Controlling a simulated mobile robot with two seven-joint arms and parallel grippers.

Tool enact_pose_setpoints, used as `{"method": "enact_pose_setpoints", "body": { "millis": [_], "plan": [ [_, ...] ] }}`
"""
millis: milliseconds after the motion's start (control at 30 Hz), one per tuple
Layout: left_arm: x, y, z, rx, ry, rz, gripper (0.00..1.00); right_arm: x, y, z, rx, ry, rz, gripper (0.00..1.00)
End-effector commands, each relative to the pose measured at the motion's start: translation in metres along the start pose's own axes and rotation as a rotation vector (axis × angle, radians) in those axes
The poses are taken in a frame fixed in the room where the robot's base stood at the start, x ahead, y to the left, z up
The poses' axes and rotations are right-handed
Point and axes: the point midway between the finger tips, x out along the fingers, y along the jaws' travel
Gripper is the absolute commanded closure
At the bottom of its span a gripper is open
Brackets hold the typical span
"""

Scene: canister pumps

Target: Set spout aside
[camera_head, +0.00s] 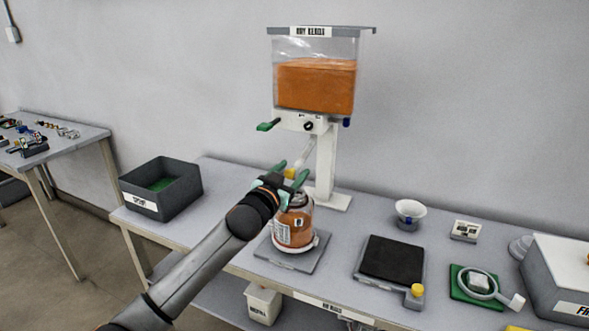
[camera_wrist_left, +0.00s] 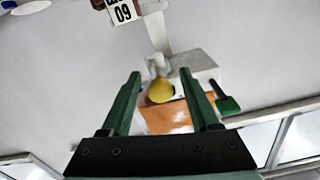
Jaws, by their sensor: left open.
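The spout (camera_head: 303,154) is a pale tube with a yellow end (camera_head: 290,172), hanging below the dispenser's white valve block (camera_head: 297,121). My left gripper (camera_head: 290,172) is open, its green fingers above the jar (camera_head: 294,228) and level with the yellow end. In the left wrist view the yellow end (camera_wrist_left: 160,91) appears between the open fingers (camera_wrist_left: 159,75); I cannot tell whether they touch it. The jar holds orange contents and stands on a grey plate (camera_head: 309,262); my gripper hides part of its top. My right gripper is not in view.
The hopper (camera_head: 316,86) of orange material stands on a white post behind. A dark bin (camera_head: 185,190) is at the table's left end. A black pad (camera_head: 391,257), a white bowl (camera_head: 409,209) and a green tray (camera_head: 464,284) are to the right, with clear table between them.

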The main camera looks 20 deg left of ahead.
Motion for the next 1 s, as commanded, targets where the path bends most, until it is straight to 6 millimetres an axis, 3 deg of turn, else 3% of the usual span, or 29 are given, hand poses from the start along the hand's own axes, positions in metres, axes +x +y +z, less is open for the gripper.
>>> {"method": "enact_pose_setpoints", "body": {
  "millis": [200, 567, 1000],
  "plan": [
    [0.015, 0.000, 0.000, 0.000, -0.001, 0.000, 0.38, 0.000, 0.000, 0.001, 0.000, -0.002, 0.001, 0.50],
    [0.018, 0.000, 0.000, 0.000, 0.000, 0.000, 0.38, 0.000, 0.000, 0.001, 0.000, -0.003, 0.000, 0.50],
    [0.018, 0.000, 0.000, 0.001, 0.000, 0.000, 0.88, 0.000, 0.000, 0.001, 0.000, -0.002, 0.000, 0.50]
  ]
}}
